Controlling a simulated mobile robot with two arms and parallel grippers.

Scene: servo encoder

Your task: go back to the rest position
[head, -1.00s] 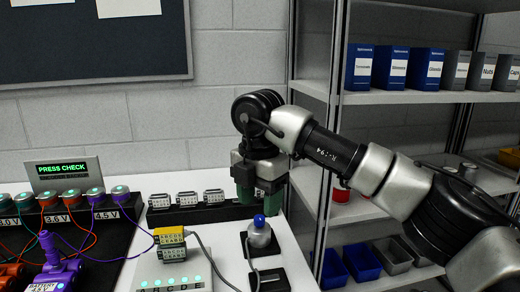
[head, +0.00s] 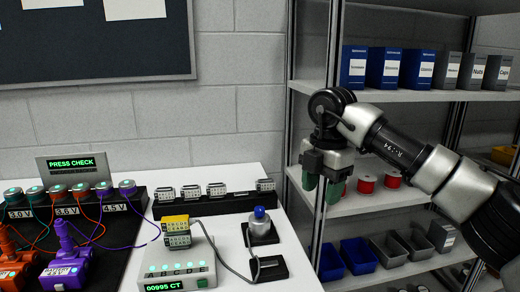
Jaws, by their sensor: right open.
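My right gripper (head: 322,188) hangs fingers down, to the right of the white table (head: 222,244) and in front of the shelf unit. Its two green fingertips are apart with nothing between them. My right arm comes in from the right edge. My left gripper is not in this view. A yellow and grey connector block (head: 175,232) sits on the tester box (head: 178,266), whose green display reads "00995 CT". Several grey connectors (head: 217,188) stand in a row on the black rack (head: 230,204) at the back.
A blue-topped plunger (head: 259,222) and a black pad (head: 268,269) lie on the table's right part. A "PRESS CHECK" display (head: 72,164) stands behind wired terminals at left. The metal shelf (head: 420,97) holds blue and grey boxes, red spools (head: 367,183) and bins.

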